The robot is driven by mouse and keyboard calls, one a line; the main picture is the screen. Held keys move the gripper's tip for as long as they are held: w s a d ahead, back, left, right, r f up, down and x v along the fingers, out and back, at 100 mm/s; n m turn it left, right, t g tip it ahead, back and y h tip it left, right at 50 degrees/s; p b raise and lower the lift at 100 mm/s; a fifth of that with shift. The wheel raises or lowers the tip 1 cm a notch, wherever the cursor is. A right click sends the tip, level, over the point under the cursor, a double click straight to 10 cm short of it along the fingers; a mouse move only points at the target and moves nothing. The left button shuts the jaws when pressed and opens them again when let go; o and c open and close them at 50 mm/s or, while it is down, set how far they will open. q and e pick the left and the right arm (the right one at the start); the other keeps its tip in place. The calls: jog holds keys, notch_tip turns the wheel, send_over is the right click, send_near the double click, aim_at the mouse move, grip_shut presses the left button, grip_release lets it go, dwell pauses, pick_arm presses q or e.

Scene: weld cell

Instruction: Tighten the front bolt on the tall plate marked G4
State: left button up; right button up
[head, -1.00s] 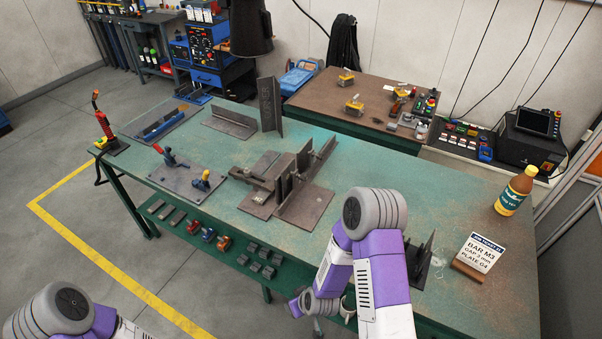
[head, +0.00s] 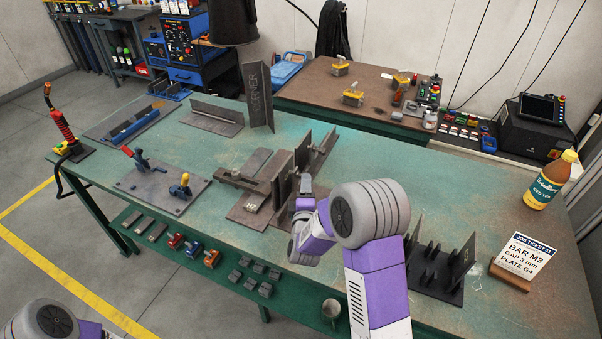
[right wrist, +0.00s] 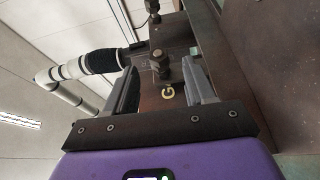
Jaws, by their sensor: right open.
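The fixture with tall dark plates (head: 285,182) stands mid-bench in the head view. In the right wrist view a dark plate (right wrist: 150,100) carries a pale letter G; any digit after it is unreadable. A hex-headed bolt (right wrist: 160,66) sticks out above the letter. A second bolt (right wrist: 152,8) shows farther off at the top. My right gripper (right wrist: 163,84) is open and empty, with a finger on either side of the nearer bolt; I cannot tell whether they touch it. In the head view my right arm partly hides the fixture. My left gripper is out of view.
A job ticket (head: 525,256) reads BAR M3, GAP 3 mm, PLATE G4. A bottle (head: 548,182) stands behind it. A dark rack with upright plates (head: 436,274) is right of my arm. A clamp plate (head: 160,185) lies left of the fixture. The bench's right middle is clear.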

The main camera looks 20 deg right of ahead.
jog(key=b+x, duration=0.1)
jog(key=x, duration=0.5)
jog(key=shift+w+d, duration=0.3)
jog(key=shift+w, duration=0.05)
jog(key=shift+c, duration=0.4)
jog(key=c, duration=0.9)
jog(key=g+y+p, duration=0.1)
jog(key=g+p, duration=0.1)
jog(key=p, duration=0.3)
jog(key=m+g+y+p, duration=0.1)
jog(key=g+y+p, duration=0.1)
jog(key=p, duration=0.4)
jog(key=shift+a+m+p, duration=0.1)
jog(key=shift+m+p, duration=0.2)
jog(key=shift+s+f+g+y+p, duration=0.1)
jog(key=shift+f+g+y+p, duration=0.3)
jog(key=shift+g+p, duration=0.35)
